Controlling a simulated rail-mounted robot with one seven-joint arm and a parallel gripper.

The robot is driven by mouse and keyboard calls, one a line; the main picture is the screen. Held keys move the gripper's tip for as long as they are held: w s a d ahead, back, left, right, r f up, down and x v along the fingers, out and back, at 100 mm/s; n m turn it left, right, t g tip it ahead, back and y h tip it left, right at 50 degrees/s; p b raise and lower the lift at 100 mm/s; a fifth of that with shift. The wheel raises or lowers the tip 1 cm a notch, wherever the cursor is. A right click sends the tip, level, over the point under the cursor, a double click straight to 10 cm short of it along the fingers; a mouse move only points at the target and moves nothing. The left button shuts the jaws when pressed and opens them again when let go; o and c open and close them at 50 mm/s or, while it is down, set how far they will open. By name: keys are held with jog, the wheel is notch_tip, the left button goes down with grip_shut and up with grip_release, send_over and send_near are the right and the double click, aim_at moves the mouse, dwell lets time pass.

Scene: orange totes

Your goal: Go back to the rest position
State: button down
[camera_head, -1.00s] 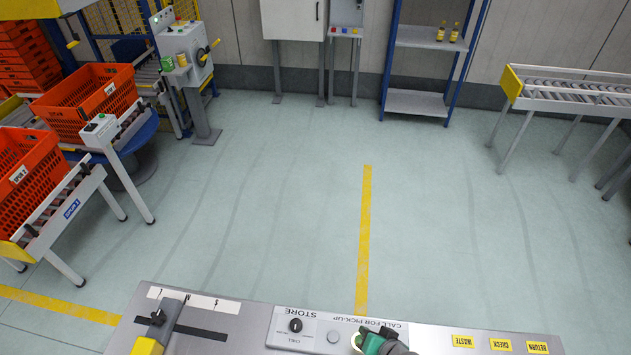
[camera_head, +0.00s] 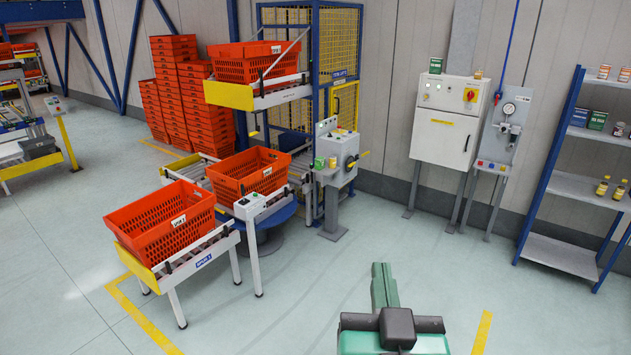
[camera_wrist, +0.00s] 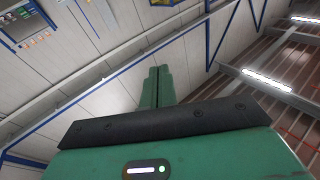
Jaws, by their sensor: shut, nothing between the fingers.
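My gripper (camera_head: 383,280) shows at the bottom of the head view, right of centre, as green fingers in front of a dark and green body. The fingers lie together with nothing between them. In the wrist view my gripper (camera_wrist: 157,72) points up toward the wall and ceiling, its fingers closed. It touches nothing; open floor lies around it in the head view.
Orange totes (camera_head: 165,215) sit on a roller conveyor at the left, with stacked orange totes (camera_head: 180,90) behind. A control pedestal (camera_head: 337,175), a white cabinet (camera_head: 447,120) and a blue-framed shelf (camera_head: 570,190) stand along the wall. The centre floor is clear.

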jog(key=s+a+r+t, duration=0.1)
jog(key=s+a+r, duration=0.2)
jog(key=r, duration=0.3)
jog(key=s+a+r+t+y+p, duration=0.1)
jog(key=s+a+r+t, duration=0.1)
jog(key=s+r, duration=0.3)
jog(key=s+a+r+n+t+p, duration=0.1)
jog(key=s+a+r, duration=0.3)
jog(key=r, duration=0.5)
jog(key=shift+s+t+y, duration=0.4)
jog(key=shift+s+t, duration=0.15)
jog(key=shift+t, duration=0.05)
jog(key=shift+r, duration=0.1)
